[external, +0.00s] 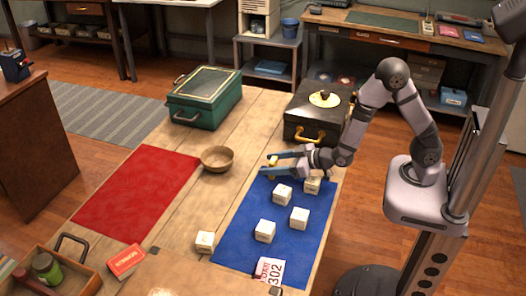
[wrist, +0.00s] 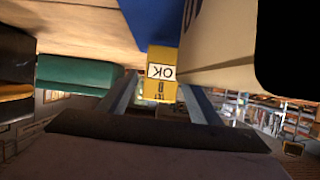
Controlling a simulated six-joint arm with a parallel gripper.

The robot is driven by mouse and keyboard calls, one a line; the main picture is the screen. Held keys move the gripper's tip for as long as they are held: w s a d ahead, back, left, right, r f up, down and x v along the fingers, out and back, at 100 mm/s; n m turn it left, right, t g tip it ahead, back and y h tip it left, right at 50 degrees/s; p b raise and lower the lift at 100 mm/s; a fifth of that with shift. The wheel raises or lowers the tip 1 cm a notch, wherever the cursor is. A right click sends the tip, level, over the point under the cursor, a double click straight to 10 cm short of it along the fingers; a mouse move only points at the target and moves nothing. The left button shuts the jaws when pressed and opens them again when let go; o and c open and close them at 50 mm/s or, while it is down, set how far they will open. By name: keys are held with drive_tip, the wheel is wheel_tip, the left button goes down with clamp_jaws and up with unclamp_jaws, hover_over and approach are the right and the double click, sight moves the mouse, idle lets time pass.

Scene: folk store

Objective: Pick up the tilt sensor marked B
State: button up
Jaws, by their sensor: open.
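A small yellow block (wrist: 162,75) stands between my open fingers in the wrist view. It has a white label reading OK upside down and a small dark mark that I cannot read for sure. It also shows as a yellow piece (external: 272,161) at the far left corner of the blue mat (external: 240,243). My gripper (external: 268,165) is low and level there, its fingers pointing left on either side of it. In the wrist view my gripper (wrist: 160,90) is open; whether a finger touches the block I cannot tell.
Several pale cubes, one here (external: 282,195), sit on the blue mat close to my gripper, and another (external: 205,242) is off it. A wooden bowl (external: 217,158), green case (external: 205,97) and dark case (external: 318,112) stand nearby. The red mat (external: 138,193) is bare.

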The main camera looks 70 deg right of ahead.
sight(272, 159)
drive_tip(key=c, duration=1.2)
drive_tip(key=shift+r, duration=0.1)
drive_tip(key=shift+r+p, duration=0.7)
drive_tip(key=shift+r, duration=4.3)
